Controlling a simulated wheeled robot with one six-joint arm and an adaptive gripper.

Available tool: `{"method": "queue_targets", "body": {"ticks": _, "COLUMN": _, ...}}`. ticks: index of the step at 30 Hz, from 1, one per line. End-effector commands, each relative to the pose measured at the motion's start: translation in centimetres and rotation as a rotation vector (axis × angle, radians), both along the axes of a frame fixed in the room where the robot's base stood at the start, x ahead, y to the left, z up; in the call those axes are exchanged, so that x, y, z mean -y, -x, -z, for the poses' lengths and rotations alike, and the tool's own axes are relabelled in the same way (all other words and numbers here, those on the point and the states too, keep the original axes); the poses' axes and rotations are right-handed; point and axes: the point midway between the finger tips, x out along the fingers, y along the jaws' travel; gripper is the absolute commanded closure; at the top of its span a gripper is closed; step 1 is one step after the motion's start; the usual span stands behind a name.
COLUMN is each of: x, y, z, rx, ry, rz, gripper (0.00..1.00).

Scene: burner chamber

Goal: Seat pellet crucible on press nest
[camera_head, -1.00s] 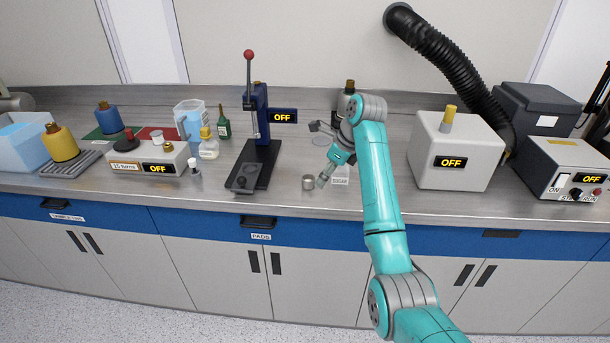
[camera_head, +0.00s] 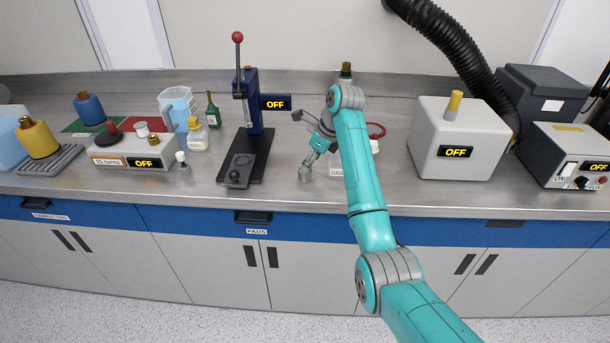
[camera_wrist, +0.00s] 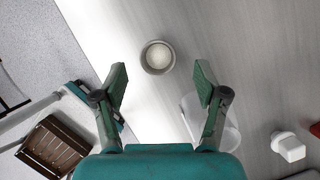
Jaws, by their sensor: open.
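The pellet crucible (camera_wrist: 157,57) is a small round grey cup with pale contents. In the wrist view it stands on the bench just beyond my fingertips. My gripper (camera_wrist: 160,80) is open and empty, with one finger on either side of the line to the cup. In the head view my gripper (camera_head: 306,168) is low over the bench, right of the press, and largely covers the cup. The press (camera_head: 254,110) is blue with a red-knobbed lever and a black base. Its nest (camera_head: 236,176) is at the front of that base, and is seen only coarsely.
A display reading OFF (camera_head: 275,103) is beside the press. A grey box (camera_head: 459,145) stands right of my arm. Left of the press are a small bottle (camera_head: 182,160), a turns-counter unit (camera_head: 128,154) and a jug (camera_head: 178,108). The bench front edge is close to the cup.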

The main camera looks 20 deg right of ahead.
Motion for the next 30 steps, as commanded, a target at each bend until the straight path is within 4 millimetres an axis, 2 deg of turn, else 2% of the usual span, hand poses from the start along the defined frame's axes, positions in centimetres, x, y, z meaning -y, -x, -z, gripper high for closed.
{"method": "queue_targets", "body": {"ticks": 9, "x": -1.3, "y": -0.9, "z": 3.8, "rx": -0.001, "ry": 0.000, "rz": 0.000, "gripper": 0.28}}
{"method": "queue_targets", "body": {"ticks": 18, "x": -1.5, "y": -1.0, "z": 4.3, "rx": -0.001, "ry": 0.000, "rz": 0.000, "gripper": 0.28}}
{"method": "queue_targets", "body": {"ticks": 19, "x": -1.5, "y": -1.0, "z": 4.3, "rx": -0.001, "ry": 0.000, "rz": 0.000, "gripper": 0.30}}
{"method": "queue_targets", "body": {"ticks": 24, "x": -1.5, "y": -1.0, "z": 4.3, "rx": -0.001, "ry": 0.001, "rz": 0.000, "gripper": 0.73}}
{"method": "queue_targets", "body": {"ticks": 27, "x": -1.4, "y": -1.0, "z": 4.3, "rx": -0.001, "ry": 0.000, "rz": 0.000, "gripper": 0.94}}
{"method": "queue_targets", "body": {"ticks": 30, "x": -1.4, "y": -1.0, "z": 4.3, "rx": -0.001, "ry": 0.000, "rz": 0.000, "gripper": 0.94}}
